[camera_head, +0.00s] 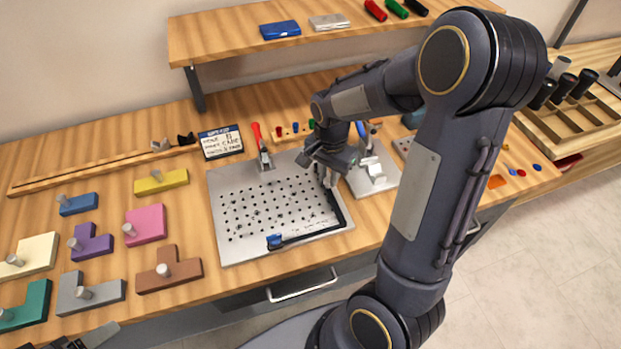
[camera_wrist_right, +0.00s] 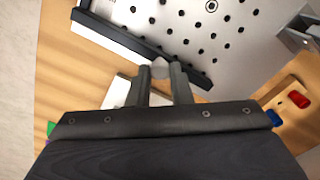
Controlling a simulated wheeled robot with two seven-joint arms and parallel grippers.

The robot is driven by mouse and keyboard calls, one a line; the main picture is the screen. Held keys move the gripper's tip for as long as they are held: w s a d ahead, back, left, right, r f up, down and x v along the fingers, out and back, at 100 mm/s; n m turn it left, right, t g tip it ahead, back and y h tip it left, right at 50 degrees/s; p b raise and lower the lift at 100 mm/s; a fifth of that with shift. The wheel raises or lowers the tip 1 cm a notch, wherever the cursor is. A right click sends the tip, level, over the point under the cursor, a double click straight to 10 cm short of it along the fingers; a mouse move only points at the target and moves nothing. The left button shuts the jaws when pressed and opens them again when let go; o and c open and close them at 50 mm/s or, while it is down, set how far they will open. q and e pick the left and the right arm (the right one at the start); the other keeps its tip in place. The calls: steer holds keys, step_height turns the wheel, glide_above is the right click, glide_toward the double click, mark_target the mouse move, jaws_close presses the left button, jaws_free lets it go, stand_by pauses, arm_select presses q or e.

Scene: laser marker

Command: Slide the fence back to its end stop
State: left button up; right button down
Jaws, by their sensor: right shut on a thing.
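The fence is a black bar (camera_head: 338,209) along the right edge of the perforated grey plate (camera_head: 235,245); it also shows in the right wrist view (camera_wrist_right: 125,38). A pale round knob (camera_wrist_right: 160,68) stands at the fence. My right gripper (camera_head: 327,182) is shut on this knob, with one finger on each side in the right wrist view (camera_wrist_right: 162,80). The arm hides part of the fence's far end in the head view.
A blue piece (camera_head: 274,241) sits at the plate's front edge. A red-handled clamp (camera_head: 262,148) stands at its back edge. A white fixture (camera_head: 374,172) is right of the plate. Coloured knobbed blocks (camera_head: 146,222) cover the left table. A shelf (camera_head: 225,35) overhangs the back.

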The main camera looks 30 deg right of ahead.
steer(key=shift+d, duration=0.2)
steer(key=c, duration=1.3)
jaws_free()
steer(key=shift+s+d, duration=0.1)
steer(key=shift+d, duration=0.05)
step_height(320, 180, up, 8)
steer(key=shift+f, duration=0.1)
